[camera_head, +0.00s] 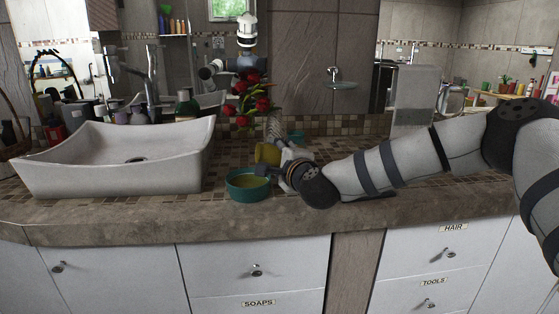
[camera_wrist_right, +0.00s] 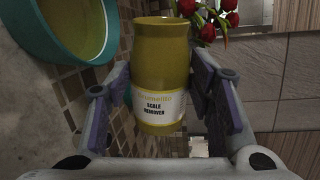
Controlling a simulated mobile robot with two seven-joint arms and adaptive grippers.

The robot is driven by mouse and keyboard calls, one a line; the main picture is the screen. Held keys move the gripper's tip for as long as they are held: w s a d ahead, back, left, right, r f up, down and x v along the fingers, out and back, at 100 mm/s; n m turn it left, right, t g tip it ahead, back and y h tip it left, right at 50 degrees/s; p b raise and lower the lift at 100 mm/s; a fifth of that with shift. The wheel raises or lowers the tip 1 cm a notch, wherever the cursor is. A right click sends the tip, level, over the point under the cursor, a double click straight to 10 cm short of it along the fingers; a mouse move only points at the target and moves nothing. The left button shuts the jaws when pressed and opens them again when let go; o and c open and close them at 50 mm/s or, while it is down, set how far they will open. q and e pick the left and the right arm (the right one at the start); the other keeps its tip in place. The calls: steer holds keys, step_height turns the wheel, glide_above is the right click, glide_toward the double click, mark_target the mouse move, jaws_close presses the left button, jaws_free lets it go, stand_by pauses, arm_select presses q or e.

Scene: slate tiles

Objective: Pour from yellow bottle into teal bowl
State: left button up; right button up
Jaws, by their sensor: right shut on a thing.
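The teal bowl (camera_head: 248,187) stands on the counter near its front edge, with a yellowish inside. It also shows at the upper left of the right wrist view (camera_wrist_right: 66,57). My right gripper (camera_head: 284,168) is shut on the yellow bottle (camera_head: 267,153), just right of and behind the bowl. In the right wrist view the bottle (camera_wrist_right: 160,70) sits between the fingers, its label reading "SCALE REMOVER". The bottle looks tilted well over, its open end toward the left. No stream is visible. The gripper partly hides the bottle in the head view. My left gripper is not in view.
A white basin (camera_head: 120,165) fills the counter's left part. Red flowers (camera_head: 250,100) stand behind the bottle. A mirror covers part of the wall. Drawers lie below the counter edge (camera_head: 300,216).

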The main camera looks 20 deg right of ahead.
steer(key=shift+d+f+m, duration=0.2)
steer(key=shift+f+m, duration=0.05)
steer(key=shift+m, duration=0.75)
steer(key=shift+r+m+y+b, duration=0.15)
steer(key=shift+m+y+b, duration=0.25)
steer(key=shift+m+y, duration=0.15)
steer(key=shift+r+m, duration=0.25)
steer(key=shift+m, duration=0.1)
steer(key=shift+m+b, duration=0.3)
steer(key=shift+m, duration=0.2)
step_height(320, 180, up, 2)
steer(key=m+b, duration=0.2)
steer(key=m, duration=0.1)
steer(key=m+t+b, duration=0.1)
steer(key=m+b, duration=0.1)
steer(key=m, duration=0.1)
steer(key=m+y+b, duration=0.1)
steer(key=m+b, duration=0.1)
steer(key=m, duration=0.1)
steer(key=shift+a+r+t, duration=0.1)
steer(key=shift+r+t, duration=0.15)
steer(key=shift+t, duration=0.15)
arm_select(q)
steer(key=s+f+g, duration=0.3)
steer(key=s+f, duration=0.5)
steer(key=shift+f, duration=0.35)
arm_select(e)
steer(key=shift+r+m, duration=0.3)
steer(key=shift+r, duration=0.3)
steer(key=shift+s, duration=0.1)
